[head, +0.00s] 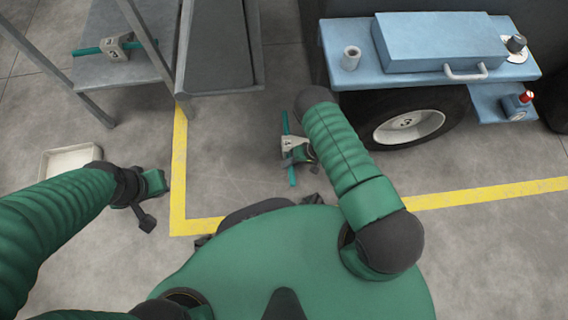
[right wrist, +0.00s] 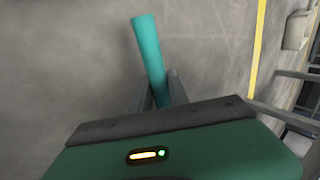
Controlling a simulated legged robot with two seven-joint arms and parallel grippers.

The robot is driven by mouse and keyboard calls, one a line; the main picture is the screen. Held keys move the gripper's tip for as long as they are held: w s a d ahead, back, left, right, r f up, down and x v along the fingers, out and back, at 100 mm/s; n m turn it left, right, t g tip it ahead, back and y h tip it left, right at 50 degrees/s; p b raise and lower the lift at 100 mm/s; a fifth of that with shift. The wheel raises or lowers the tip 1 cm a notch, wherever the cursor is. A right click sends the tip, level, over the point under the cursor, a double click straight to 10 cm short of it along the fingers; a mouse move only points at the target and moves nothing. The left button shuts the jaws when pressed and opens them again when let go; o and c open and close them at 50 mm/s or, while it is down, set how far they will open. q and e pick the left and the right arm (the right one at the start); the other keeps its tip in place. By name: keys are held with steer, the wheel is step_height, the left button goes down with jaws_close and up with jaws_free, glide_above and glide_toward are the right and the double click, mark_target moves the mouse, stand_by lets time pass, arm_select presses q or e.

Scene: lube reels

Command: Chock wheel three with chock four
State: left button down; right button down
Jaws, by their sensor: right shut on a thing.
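Wheel three (head: 407,124), a dark tyre with a pale hub marked 3, stands under the blue cart at the upper right. My right gripper (head: 298,157) is shut on a grey chock (head: 291,143) with a teal bar, to the left of the wheel and apart from it. The chock's number is too small to read surely. In the right wrist view the teal bar (right wrist: 149,55) runs up from between the fingers; the chock's body is hidden there. My left gripper (head: 148,198) is at the left over the floor, away from the chock; its jaw opening is unclear.
Another grey chock (head: 115,47) with a teal bar lies on the grey shelf (head: 125,68) at the upper left. A pale tray (head: 68,163) is on the floor at the left. The blue cart (head: 440,70) overhangs the wheel. A yellow line (head: 480,192) crosses the bare floor.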

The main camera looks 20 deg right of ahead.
steer(key=shift+s+d, duration=0.1)
steer(key=shift+d, duration=0.4)
steer(key=c, duration=1.2)
jaws_free()
steer(key=shift+o, duration=0.2)
